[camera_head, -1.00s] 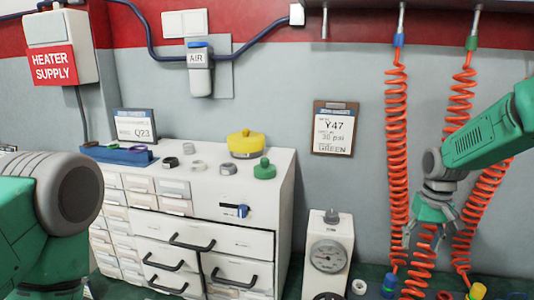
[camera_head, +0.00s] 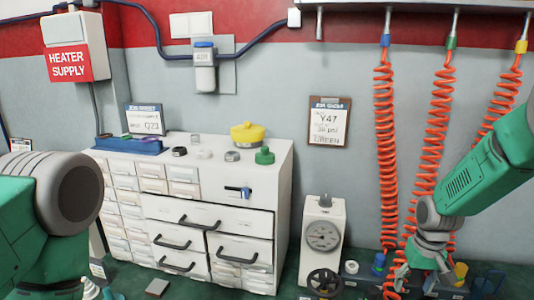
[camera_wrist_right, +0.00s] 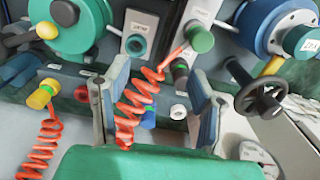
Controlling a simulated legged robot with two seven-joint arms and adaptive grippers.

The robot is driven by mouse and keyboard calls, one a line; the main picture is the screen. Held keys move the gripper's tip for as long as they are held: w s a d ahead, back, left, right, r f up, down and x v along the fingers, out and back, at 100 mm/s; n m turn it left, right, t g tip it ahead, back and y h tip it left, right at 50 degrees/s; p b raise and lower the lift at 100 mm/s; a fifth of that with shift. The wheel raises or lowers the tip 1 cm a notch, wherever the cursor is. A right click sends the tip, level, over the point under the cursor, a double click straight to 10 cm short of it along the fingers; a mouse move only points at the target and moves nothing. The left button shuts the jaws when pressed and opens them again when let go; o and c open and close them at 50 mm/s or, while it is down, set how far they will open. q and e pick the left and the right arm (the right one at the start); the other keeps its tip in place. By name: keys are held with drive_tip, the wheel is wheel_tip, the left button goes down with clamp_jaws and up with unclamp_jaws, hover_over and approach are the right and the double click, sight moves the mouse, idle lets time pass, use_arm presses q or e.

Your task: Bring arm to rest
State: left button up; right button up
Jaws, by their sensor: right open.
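My right arm (camera_head: 490,165) reaches in from the right in the head view. Its gripper (camera_head: 415,283) points down, low in front of the orange coiled hoses. In the right wrist view the two fingers of this gripper (camera_wrist_right: 157,112) stand wide apart. An orange coiled hose (camera_wrist_right: 138,98) shows in the gap between them, close to the left finger; I cannot tell if it touches. It runs up to a green plug (camera_wrist_right: 200,38). My left arm (camera_head: 45,215) shows only as a green and grey link at the left edge; its gripper is out of view.
A pressure gauge unit (camera_head: 322,236) and a dark handwheel (camera_head: 324,281) stand left of the right gripper. A white drawer cabinet (camera_head: 205,212) carries yellow and green caps. More coiled hoses (camera_head: 386,150) hang from the wall. Free room lies in front of the wall above the gauge.

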drive_tip(key=shift+n, duration=0.3)
drive_tip(key=s+f, duration=0.3)
drive_tip(key=s+a+f, duration=0.1)
drive_tip(key=s+f, duration=0.2)
drive_tip(key=s+a+f, duration=0.1)
drive_tip(key=s+f, duration=0.1)
drive_tip(key=s, duration=0.1)
drive_tip(key=shift+a+f, duration=0.2)
drive_tip(key=shift+f, duration=0.2)
drive_tip(key=s+a+f+n, duration=0.1)
drive_tip(key=s+a+f, duration=0.15)
drive_tip(key=s, duration=1.15)
drive_tip(key=s+a+f, duration=0.1)
drive_tip(key=s+f, duration=0.2)
drive_tip(key=s, duration=1.1)
wheel_tip(320, 180, down, 9)
drive_tip(key=w+a+n+b, duration=0.1)
drive_tip(key=w+b, duration=0.1)
drive_tip(key=b, duration=0.8)
drive_tip(key=shift+w+a+t, duration=0.25)
drive_tip(key=shift+t, duration=0.05)
